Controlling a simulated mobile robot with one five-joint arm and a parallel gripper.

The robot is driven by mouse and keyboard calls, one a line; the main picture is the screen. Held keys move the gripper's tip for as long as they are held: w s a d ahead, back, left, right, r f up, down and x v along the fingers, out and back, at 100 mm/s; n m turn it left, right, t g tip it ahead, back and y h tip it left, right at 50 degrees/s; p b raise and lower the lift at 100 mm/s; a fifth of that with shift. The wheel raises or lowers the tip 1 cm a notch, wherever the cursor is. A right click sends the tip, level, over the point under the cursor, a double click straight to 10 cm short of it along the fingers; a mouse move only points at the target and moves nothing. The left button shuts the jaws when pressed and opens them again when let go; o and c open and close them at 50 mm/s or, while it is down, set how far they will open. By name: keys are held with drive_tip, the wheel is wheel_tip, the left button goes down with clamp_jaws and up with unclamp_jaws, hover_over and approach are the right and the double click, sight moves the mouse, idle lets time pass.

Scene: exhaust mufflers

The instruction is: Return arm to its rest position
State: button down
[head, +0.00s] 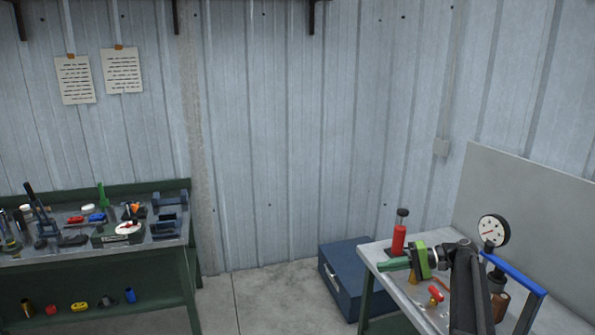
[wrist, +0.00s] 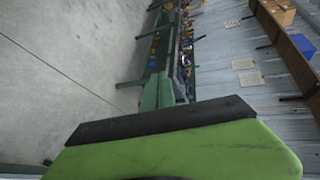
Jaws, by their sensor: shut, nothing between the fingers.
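My gripper (head: 393,264) is at the right of the head view, above the left part of the right-hand bench. Its green fingers point left and are shut, with nothing held. My dark arm rises from the bottom edge and bends over behind it. In the wrist view my gripper (wrist: 165,140) fills the lower part as a green body with a black edge, and no object is in it.
The right bench (head: 375,256) bears a red bottle (head: 399,239), a dial gauge (head: 493,230), a blue-barred frame (head: 515,275) and a brown bottle (head: 496,283). A blue box (head: 345,280) stands on the floor. The left green bench (head: 180,262) carries tools. Floor between is clear.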

drive_tip(key=s+a+f+n+g+h+b, duration=0.1)
drive_tip(key=s+a+f+h, duration=0.1)
drive_tip(key=s+a+f, duration=0.45)
drive_tip(key=s+a+f+n+g+h+b, duration=0.15)
drive_tip(key=a+f, duration=0.25)
drive_tip(key=a, duration=0.5)
drive_tip(key=s+a+f+g+h+b, duration=0.1)
drive_tip(key=s+a+f+g+h, duration=0.15)
drive_tip(key=s+a+f, duration=0.35)
drive_tip(key=s+d+f+t+h, duration=0.1)
drive_tip(key=s+f+h, duration=0.2)
drive_tip(key=s+h, duration=0.2)
drive_tip(key=d+f+t+h, duration=0.1)
drive_tip(key=d+h, duration=0.2)
drive_tip(key=d, duration=0.3)
drive_tip(key=shift+d+n, duration=0.35)
drive_tip(key=shift+d, duration=0.05)
drive_tip(key=shift+s, duration=0.1)
